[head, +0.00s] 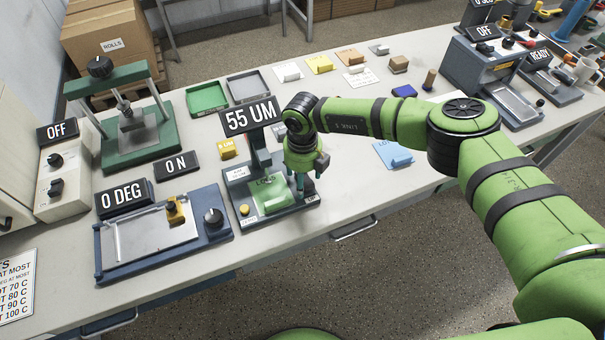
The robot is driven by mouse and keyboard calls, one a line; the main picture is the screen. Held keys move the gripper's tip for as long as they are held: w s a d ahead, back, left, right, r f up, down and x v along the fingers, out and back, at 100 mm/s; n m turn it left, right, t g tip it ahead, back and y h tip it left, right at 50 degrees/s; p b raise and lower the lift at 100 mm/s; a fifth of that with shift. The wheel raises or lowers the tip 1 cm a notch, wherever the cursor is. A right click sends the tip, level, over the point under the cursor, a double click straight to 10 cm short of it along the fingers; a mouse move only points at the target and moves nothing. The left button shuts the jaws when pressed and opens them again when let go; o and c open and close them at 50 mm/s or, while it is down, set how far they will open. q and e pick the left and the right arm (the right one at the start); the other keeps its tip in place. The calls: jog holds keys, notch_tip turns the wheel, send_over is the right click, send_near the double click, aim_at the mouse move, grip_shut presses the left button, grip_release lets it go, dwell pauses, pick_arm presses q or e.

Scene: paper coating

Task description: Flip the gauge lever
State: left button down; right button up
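The gauge is a dark grey stand (261,152) with a "55 UM" display (250,116) on top. A green piece (277,203) lies on its base, and a yellow knob (244,209) sits at the base's left front. My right gripper (303,189) points down at the right side of the gauge base, close to the green piece. Its fingers are small and partly hidden, so I cannot tell whether they are open or touch anything. I cannot make out the lever clearly; the gripper covers that side. My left gripper is not in view.
Left of the gauge is a blue plate device (150,236) reading "0 DEG" and "ON". A green press (140,151) stands behind it. Green (207,98) and grey (248,87) trays lie behind the gauge. A blue card (393,154) lies to the right, near the bench edge.

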jog(key=shift+c, duration=0.4)
jog(key=c, duration=1.1)
jog(key=shift+s+d+r+t+p, duration=0.15)
jog(key=shift+t+p, duration=0.35)
jog(key=shift+p, duration=0.25)
jog(key=shift+s+t, duration=0.15)
jog(key=shift+t, duration=0.15)
jog(key=shift+f+t+y+p, duration=0.3)
jog(key=shift+t+y, duration=0.1)
jog(key=shift+t, duration=0.1)
jog(key=o, duration=1.2)
jog(key=v, duration=1.2)
